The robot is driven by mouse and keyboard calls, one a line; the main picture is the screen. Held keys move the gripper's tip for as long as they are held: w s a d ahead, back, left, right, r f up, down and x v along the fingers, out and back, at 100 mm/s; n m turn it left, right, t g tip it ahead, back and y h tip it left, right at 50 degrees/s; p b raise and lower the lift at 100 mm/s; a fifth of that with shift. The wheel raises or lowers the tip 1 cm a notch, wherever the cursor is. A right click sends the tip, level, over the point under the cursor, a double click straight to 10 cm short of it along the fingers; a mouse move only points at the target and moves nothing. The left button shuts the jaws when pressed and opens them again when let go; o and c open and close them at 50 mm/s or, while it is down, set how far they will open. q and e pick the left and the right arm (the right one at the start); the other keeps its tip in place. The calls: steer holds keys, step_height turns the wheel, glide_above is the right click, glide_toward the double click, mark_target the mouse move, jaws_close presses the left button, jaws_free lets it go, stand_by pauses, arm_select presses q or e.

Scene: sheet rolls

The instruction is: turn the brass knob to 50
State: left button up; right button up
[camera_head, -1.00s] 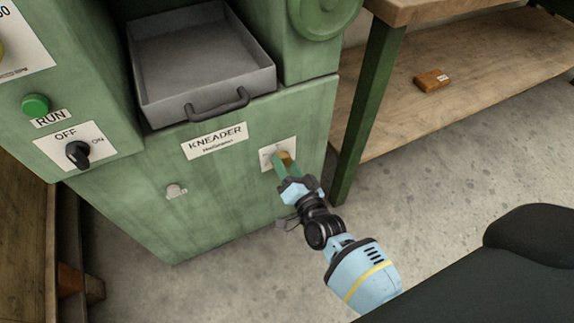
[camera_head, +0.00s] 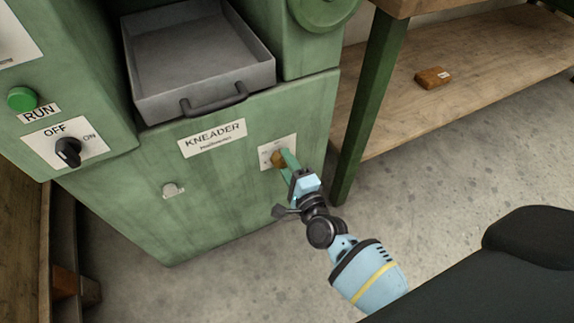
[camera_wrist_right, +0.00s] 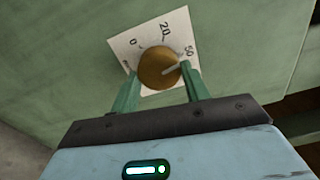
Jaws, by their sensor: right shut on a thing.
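The brass knob (camera_head: 278,159) sits on a white dial plate on the green KNEADER cabinet front. In the right wrist view the knob (camera_wrist_right: 158,68) is round, with a pale pointer line aimed right and slightly up, close to the 50 mark. The dial plate (camera_wrist_right: 122,43) reads 0, 20 and 50. My right gripper (camera_head: 284,160) is shut on the knob; its two green fingers stand on either side of it in the right wrist view (camera_wrist_right: 160,88). My left gripper is not in view.
A grey tray (camera_head: 200,102) with a handle is above the KNEADER label. A black OFF/ON switch (camera_head: 68,152) and green RUN button (camera_head: 22,98) are at left. A wooden bench with a green leg (camera_head: 366,110) stands close right of the cabinet.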

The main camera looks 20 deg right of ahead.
steer(key=shift+f+m, duration=0.1)
steer(key=shift+m, duration=0.9)
steer(key=shift+b, duration=0.3)
steer(key=o, duration=1)
steer(key=shift+s+d+p, duration=0.1)
steer(key=shift+s+p, duration=0.75)
steer(key=shift+s, duration=3.1)
